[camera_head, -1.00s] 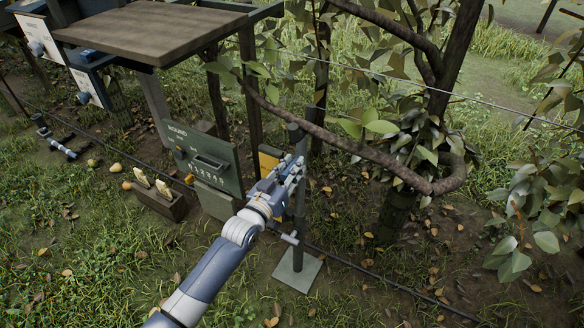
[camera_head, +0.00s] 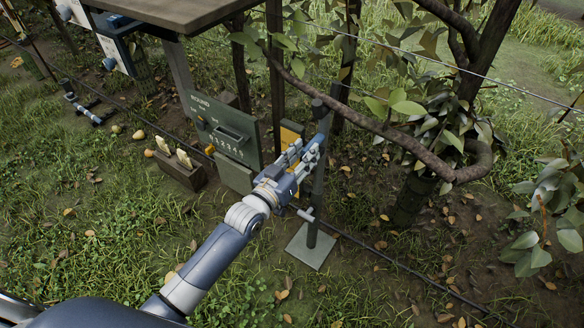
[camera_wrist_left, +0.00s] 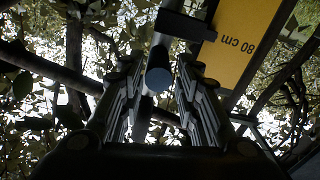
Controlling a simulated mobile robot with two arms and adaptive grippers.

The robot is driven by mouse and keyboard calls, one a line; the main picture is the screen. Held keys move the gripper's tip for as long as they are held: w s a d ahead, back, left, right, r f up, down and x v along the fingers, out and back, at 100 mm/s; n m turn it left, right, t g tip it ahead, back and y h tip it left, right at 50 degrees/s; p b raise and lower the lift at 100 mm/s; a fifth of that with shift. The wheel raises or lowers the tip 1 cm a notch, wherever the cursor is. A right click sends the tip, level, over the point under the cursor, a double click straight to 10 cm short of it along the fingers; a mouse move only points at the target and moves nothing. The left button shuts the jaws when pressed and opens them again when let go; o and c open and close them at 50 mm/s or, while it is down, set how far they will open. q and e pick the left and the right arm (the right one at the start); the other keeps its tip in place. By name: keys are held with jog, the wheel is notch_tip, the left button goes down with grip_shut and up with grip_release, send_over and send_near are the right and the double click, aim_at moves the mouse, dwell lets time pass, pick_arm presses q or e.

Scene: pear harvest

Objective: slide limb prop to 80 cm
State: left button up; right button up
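The limb prop is a dark upright post (camera_head: 316,205) on a square grey base plate (camera_head: 310,246), with a small side handle low on it. Its top stands beside a bent tree limb (camera_head: 375,125). My left gripper (camera_head: 316,150) is at the upper part of the post. In the left wrist view, its two fingers stand apart on either side of a dark rod with a round end (camera_wrist_left: 158,79), with narrow gaps visible. A yellow plate (camera_wrist_left: 243,42) marked 80 cm is just beyond; part of it shows behind the post in the head view. My right gripper is not in view.
A green box marked ROUND (camera_head: 228,125) stands just left of the post. A wooden crate (camera_head: 180,172) with pale items sits on the grass. A table (camera_head: 185,12) is behind it. A thin wire crosses the branches. The grass in front is clear.

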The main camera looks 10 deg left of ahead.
pick_arm(q)
jog(key=v, duration=0.7)
jog(key=shift+s, duration=0.4)
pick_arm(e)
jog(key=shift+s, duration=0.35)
